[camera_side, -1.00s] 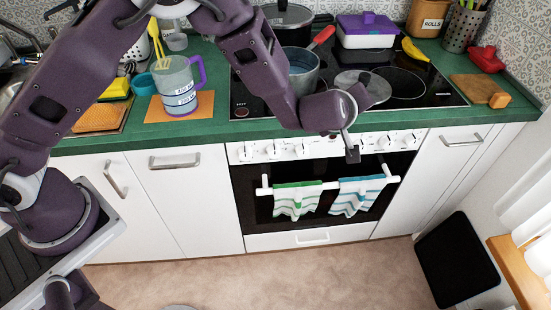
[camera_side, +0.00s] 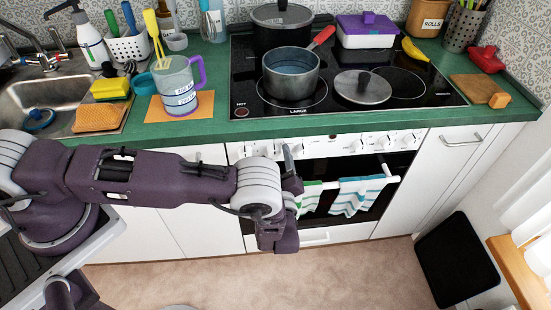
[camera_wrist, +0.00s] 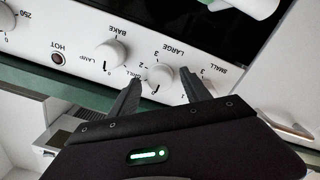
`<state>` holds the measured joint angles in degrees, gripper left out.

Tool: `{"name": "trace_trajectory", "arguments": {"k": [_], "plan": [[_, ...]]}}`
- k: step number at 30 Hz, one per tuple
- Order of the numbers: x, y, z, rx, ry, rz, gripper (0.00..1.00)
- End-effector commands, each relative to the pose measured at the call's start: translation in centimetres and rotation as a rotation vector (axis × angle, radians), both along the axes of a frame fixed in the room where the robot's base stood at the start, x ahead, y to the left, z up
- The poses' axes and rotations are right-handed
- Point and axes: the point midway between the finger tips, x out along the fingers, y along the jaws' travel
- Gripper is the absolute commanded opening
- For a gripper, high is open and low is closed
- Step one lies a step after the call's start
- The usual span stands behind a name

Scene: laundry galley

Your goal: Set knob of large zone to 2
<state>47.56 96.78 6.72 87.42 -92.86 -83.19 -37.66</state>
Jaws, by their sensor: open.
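The large-zone knob (camera_wrist: 160,77) is a white round knob on the white oven panel (camera_wrist: 85,30). My gripper (camera_wrist: 160,74) is open, with one dark finger on each side of this knob. Whether the fingers touch it is not clear. In the side view my gripper (camera_side: 289,156) is at the front of the panel (camera_side: 350,143) and hides part of the knob row.
Another knob (camera_wrist: 110,54) sits close to the left finger in the wrist view. Below the panel is a towel rail with a striped blue towel (camera_side: 357,196) and a green-striped towel (camera_side: 308,197). A saucepan (camera_side: 291,78) and a lid (camera_side: 362,87) are on the hob above.

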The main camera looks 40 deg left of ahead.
Motion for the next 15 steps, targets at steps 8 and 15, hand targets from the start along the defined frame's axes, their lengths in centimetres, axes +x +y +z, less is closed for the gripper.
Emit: {"name": "trace_trajectory", "arguments": {"k": [8,15], "plan": [[-0.01,-0.02,-0.01,-0.001,0.001,0.0,0.34],[-0.02,-0.03,-0.01,-0.001,0.001,0.0,0.0]]}}
